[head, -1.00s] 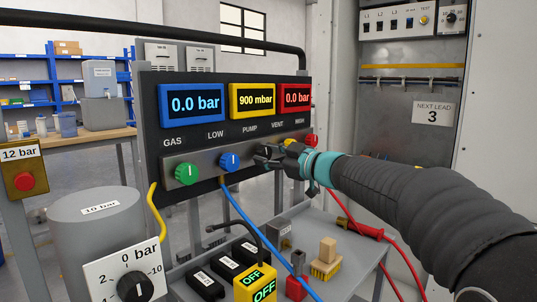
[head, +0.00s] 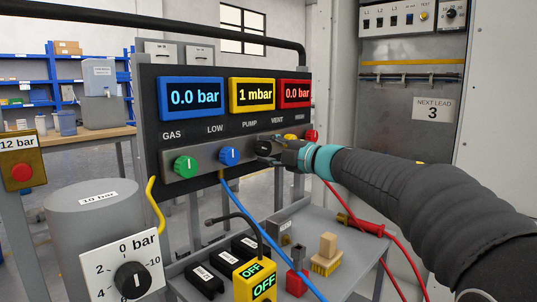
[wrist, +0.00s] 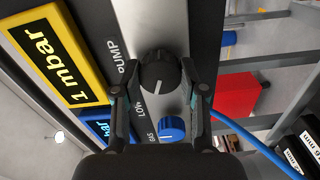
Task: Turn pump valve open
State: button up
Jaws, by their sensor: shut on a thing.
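The black pump valve knob (head: 264,144) is on the grey strip of the panel, under the PUMP label. It also shows in the wrist view (wrist: 157,68), with a white mark on its face. My gripper (head: 267,152) is at the knob from the right. In the wrist view my gripper (wrist: 160,80) is shut on the knob, one finger on each side. The yellow display (head: 253,94) above reads 1 mbar. The blue display (head: 192,98) and red display (head: 295,93) read 0.0 bar.
A green knob (head: 186,166) and a blue knob (head: 229,156) are left of the pump knob. Yellow and red knobs sit close on its right, partly hidden by my gripper. A blue hose (head: 250,225) hangs before the panel. A yellow OFF box (head: 256,283) stands below.

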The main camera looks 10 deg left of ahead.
jog(key=shift+n+b, duration=0.85)
jog(key=shift+n, duration=1.35)
jog(key=o, duration=1.1)
jog(key=shift+o, duration=0.2)
jog(key=shift+d, duration=0.1)
jog(key=v, duration=1.2)
